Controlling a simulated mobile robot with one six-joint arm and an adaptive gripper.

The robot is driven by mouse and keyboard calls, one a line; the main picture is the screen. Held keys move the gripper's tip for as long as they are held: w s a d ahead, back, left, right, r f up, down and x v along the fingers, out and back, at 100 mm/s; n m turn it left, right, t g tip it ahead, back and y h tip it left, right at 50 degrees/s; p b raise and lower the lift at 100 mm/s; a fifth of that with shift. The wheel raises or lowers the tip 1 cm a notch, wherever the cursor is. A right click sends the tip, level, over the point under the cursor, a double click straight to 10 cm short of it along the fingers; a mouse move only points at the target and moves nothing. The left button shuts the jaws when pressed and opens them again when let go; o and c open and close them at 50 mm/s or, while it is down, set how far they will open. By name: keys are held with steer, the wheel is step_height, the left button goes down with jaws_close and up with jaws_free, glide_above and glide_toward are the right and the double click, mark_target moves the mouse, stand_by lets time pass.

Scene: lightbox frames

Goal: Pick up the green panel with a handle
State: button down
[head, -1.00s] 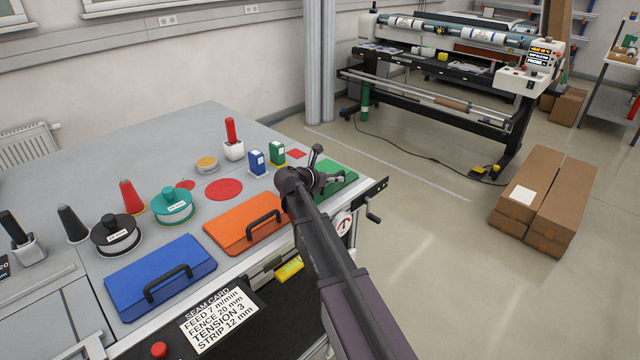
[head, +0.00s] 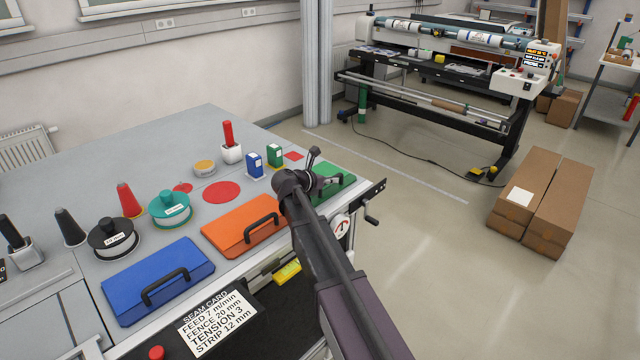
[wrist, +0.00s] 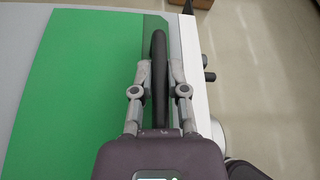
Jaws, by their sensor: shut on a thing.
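The green panel (head: 333,178) lies flat at the right end of the grey table, partly hidden by my arm in the head view. In the wrist view the green panel (wrist: 80,90) fills the left half, with its black handle (wrist: 158,48) along the side near the table edge. My gripper (wrist: 159,75) is over the handle with a finger on each side, shut on it. In the head view my gripper (head: 327,184) is small and partly hidden by my own wrist. The panel appears to rest on the table.
An orange panel (head: 238,226) and a blue panel (head: 150,282), each with a black handle, lie to the left. A blue box (head: 255,166) and a green box (head: 274,155) stand behind. A hand crank (head: 371,214) sticks out at the table's right edge.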

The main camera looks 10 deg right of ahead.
steer(key=shift+r, duration=0.1)
step_height(320, 180, up, 10)
steer(key=p, duration=1)
